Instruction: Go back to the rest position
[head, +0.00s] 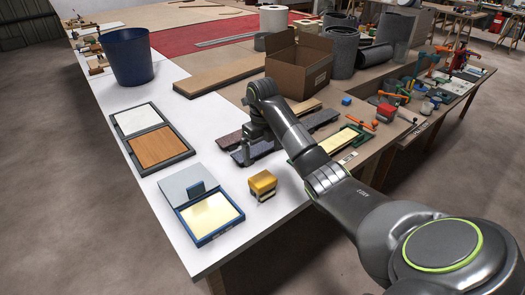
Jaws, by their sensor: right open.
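My right arm comes in from the lower right of the head view and reaches over the table. My right gripper (247,149) points down above dark flat pieces (268,147) near the middle of the table. It is open, and I see nothing held in it. Whether its tips touch the pieces is hard to tell. My left gripper does not show.
A yellow-topped block (262,184), a blue-framed tray (212,217) and a two-part tray (139,123) lie on the white table part. A blue bin (127,57), a cardboard box (298,66) and grey rolls (341,48) stand farther back. Tools crowd the right.

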